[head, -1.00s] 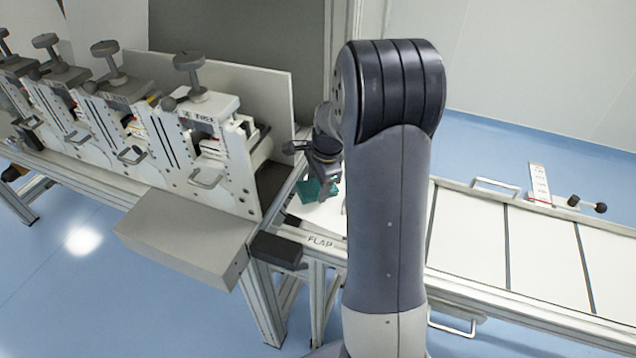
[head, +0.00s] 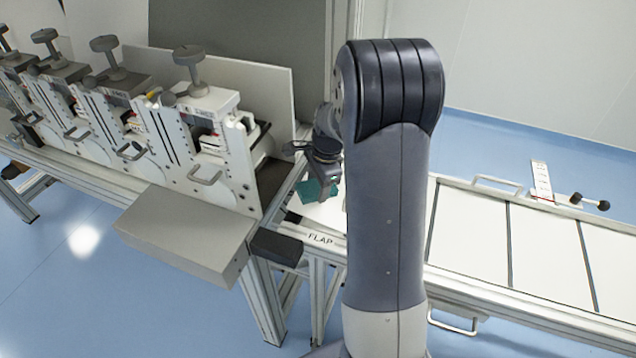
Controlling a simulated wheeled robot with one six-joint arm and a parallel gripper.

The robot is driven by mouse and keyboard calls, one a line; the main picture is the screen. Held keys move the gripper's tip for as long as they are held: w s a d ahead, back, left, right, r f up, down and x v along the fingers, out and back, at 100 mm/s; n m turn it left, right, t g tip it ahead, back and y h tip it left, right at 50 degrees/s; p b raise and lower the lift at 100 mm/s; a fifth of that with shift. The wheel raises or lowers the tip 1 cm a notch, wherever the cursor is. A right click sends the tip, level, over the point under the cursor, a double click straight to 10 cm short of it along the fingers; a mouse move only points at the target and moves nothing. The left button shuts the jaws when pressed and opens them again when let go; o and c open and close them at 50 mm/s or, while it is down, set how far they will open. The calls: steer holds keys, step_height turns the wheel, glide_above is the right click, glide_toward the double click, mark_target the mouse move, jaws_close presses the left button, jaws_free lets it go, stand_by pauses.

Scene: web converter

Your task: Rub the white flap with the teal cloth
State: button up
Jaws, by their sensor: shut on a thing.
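The teal cloth (head: 316,189) is in my gripper (head: 325,182), which is shut on it, left of my arm's upright link. The white flap (head: 327,213) lies below the cloth, behind the strip lettered FLAP (head: 320,238). The cloth is low over the flap's far left part; I cannot tell for sure whether it touches. My arm hides the right side of the flap and part of the gripper.
A row of white machine units with grey knobs (head: 189,58) stands at the left, with a grey box (head: 185,235) in front. A black block (head: 277,247) sits beside the flap. White panels (head: 470,225) with a handle (head: 497,184) extend right.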

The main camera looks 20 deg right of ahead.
mark_target(332, 192)
steer(key=shift+f, duration=0.45)
steer(key=shift+s+d+f+b, duration=0.2)
steer(key=shift+s+d+b, duration=0.3)
steer(key=shift+s+d, duration=0.75)
steer(key=shift+s+f, duration=0.1)
steer(key=shift+w+a+p, duration=0.45)
steer(key=shift+w+a, duration=0.6)
steer(key=shift+o, duration=0.2)
steer(key=shift+w+a, duration=0.25)
steer(key=shift+a, duration=0.05)
steer(key=r+p, duration=0.2)
steer(key=r, duration=0.1)
steer(key=r+p, duration=0.2)
steer(key=shift+s+d+r, duration=0.15)
steer(key=shift+d+r, duration=0.05)
steer(key=shift+d, duration=0.05)
steer(key=shift+c, duration=0.2)
steer(key=shift+s+d+r+p, duration=0.1)
steer(key=shift+r+p, duration=0.2)
steer(key=shift+r, duration=0.15)
